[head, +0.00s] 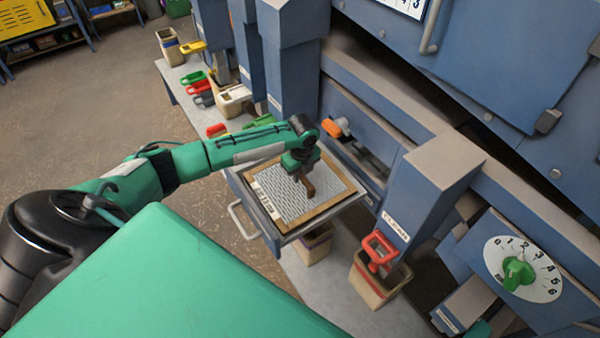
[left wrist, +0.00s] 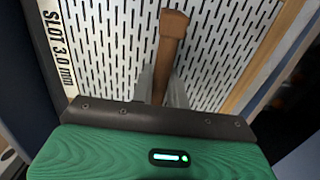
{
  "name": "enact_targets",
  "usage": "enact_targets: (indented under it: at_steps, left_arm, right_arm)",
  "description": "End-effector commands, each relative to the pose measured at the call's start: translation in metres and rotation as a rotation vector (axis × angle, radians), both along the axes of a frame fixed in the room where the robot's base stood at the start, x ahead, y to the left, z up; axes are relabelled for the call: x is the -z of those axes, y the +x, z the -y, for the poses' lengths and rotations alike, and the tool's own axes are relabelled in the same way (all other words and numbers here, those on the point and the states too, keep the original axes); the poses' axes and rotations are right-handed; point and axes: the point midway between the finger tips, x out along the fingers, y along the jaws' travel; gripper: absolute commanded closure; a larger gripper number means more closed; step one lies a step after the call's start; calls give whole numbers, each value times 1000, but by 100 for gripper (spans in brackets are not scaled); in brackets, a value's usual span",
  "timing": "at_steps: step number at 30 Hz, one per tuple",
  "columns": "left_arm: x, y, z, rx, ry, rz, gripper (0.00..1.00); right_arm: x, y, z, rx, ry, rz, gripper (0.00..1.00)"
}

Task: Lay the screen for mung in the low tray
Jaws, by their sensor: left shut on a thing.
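The screen (head: 328,189) is a slotted metal sheet in a wooden frame with a white label strip; in the left wrist view the screen (left wrist: 112,50) reads "SLOT 3.0 mm". It lies about flat within the outline of a pulled-out grey tray (head: 283,238) that has a bar handle. Whether it rests on the tray's bottom cannot be told. My left gripper (head: 303,174) is above the screen's middle, shut on its brown grip (left wrist: 170,40). The fingers straddle this grip in the left wrist view. My right gripper is not in view.
The blue machine stands behind and right of the tray, with an orange knob (head: 336,127) close by. A bin (head: 378,280) with a red-handled slide above it stands right of the tray. A numbered dial (head: 522,268) is far right. A bench (head: 185,82) with coloured scoops lies behind.

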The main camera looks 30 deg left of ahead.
Motion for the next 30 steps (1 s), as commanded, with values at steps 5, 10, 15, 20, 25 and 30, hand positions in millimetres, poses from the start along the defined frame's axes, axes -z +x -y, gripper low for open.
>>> enact_targets:
  at_steps: [5,10,15,20,25,30]
  left_arm:
    - [-1,1,0,0,0,2,100]
    - [-1,1,0,0,0,2,59]
    - [-1,0,0,0,0,1,59]
    - [-1,0,0,1,0,-1,59]
    - [-21,1,1,2,0,4,59]
    - [-59,0,4,3,1,6,59]
  right_arm:
    - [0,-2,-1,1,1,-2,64]
    - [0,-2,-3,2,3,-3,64]
    - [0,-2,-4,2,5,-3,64]
    - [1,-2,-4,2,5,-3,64]
    - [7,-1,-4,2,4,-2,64]
    - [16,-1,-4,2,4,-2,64]
